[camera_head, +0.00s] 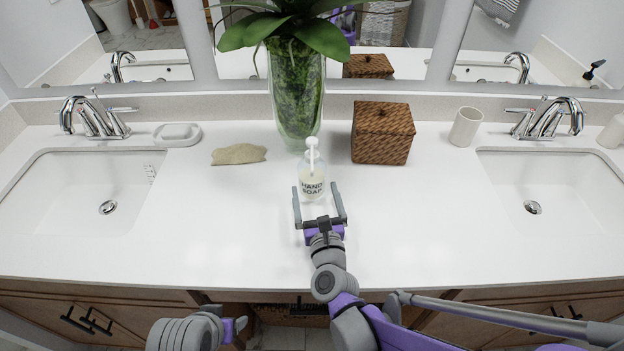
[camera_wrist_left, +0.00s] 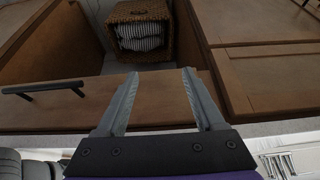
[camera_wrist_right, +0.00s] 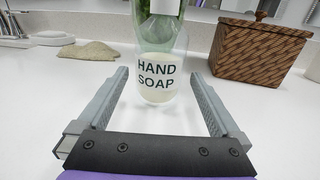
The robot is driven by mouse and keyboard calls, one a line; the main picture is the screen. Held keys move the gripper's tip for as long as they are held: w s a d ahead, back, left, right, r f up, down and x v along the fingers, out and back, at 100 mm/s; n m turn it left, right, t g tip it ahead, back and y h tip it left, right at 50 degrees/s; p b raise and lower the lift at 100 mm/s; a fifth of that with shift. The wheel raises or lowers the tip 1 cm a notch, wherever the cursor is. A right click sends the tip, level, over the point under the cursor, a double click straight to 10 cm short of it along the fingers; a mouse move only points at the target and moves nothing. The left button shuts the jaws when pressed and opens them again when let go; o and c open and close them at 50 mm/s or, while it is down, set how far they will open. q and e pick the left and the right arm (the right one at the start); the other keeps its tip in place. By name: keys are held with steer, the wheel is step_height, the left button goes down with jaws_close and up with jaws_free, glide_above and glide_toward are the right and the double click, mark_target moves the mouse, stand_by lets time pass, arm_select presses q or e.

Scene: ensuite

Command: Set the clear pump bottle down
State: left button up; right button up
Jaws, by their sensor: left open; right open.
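The clear pump bottle (camera_head: 312,178) with a white pump and a "HAND SOAP" label stands upright on the white counter (camera_head: 240,235), in front of the plant vase. My right gripper (camera_head: 320,190) is open, its fingers pointing at the bottle from the front. In the right wrist view the bottle (camera_wrist_right: 157,75) stands just beyond and between the fingertips, with no finger seen touching it; its top is cut off. My left gripper (camera_wrist_left: 158,75) is open and empty, low in front of the wooden cabinet; its fingers are not clear in the head view.
A green plant in a glass vase (camera_head: 297,95) stands behind the bottle. A lidded wicker box (camera_head: 382,133) is right of it, a beige cloth-like item (camera_head: 239,154) left. Sinks (camera_head: 80,190) lie at both sides. A cup (camera_head: 465,127) and soap dish (camera_head: 177,134) stand farther back.

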steer(key=w, duration=0.3)
steer(key=w+a, duration=0.1)
steer(key=w, duration=0.1)
steer(key=shift+r, duration=0.25)
steer(key=shift+s, duration=0.15)
jaws_close()
